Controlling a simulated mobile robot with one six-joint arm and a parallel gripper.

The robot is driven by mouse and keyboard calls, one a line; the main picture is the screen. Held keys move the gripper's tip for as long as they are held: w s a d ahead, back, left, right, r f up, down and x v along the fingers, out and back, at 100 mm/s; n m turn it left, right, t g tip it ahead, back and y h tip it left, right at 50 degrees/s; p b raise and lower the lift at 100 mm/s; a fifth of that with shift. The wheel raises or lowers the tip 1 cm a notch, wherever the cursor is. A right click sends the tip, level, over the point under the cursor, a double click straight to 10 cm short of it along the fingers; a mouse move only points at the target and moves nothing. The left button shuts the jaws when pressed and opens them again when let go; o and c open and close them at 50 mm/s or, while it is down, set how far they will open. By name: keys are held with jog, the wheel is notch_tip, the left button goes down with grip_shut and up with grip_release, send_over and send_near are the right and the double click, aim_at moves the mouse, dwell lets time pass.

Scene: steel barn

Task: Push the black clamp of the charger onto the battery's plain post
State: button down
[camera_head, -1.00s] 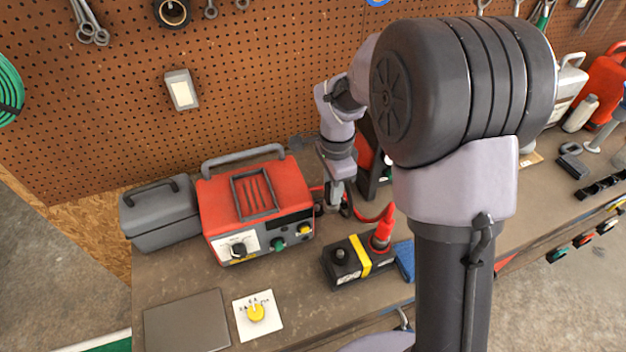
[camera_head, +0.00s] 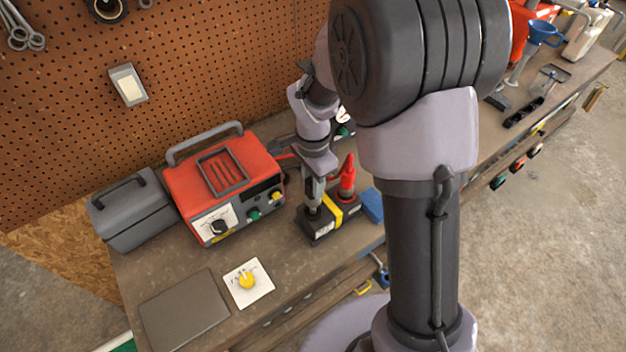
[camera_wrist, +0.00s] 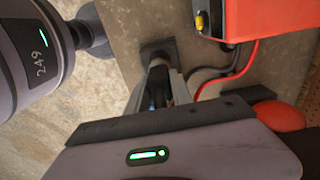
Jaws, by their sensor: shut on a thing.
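The black battery (camera_head: 323,229) with a yellow band sits on the bench. A red clamp (camera_head: 347,184) stands on its right-hand post, and a rounded red thing (camera_wrist: 281,116), likely that clamp, shows in the wrist view. My gripper (camera_head: 313,205) points down over the battery's left end, where the plain post is hidden behind it. In the wrist view my gripper (camera_wrist: 158,86) is shut on the dark clamp (camera_wrist: 159,87), seen between the fingers. I cannot tell whether the clamp is seated on the post. The red charger (camera_head: 240,172) stands left of the battery.
Red and black cables (camera_wrist: 228,72) run from the charger in the wrist view. A grey case (camera_head: 130,213) stands left of the charger.

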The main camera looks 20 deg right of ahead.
jog(key=shift+s, duration=0.1)
jog(key=shift+f, duration=0.25)
dwell(0.7)
jog(key=shift+f+b, duration=2.05)
jog(key=shift+b, duration=0.05)
jog(key=shift+f, duration=0.1)
jog(key=c, duration=1.1)
grip_release()
jog(key=shift+o, duration=0.2)
notch_tip(320, 180, up, 18)
jog(key=p, duration=0.4)
jog(key=shift+f+p, duration=0.2)
jog(key=shift+p, duration=0.2)
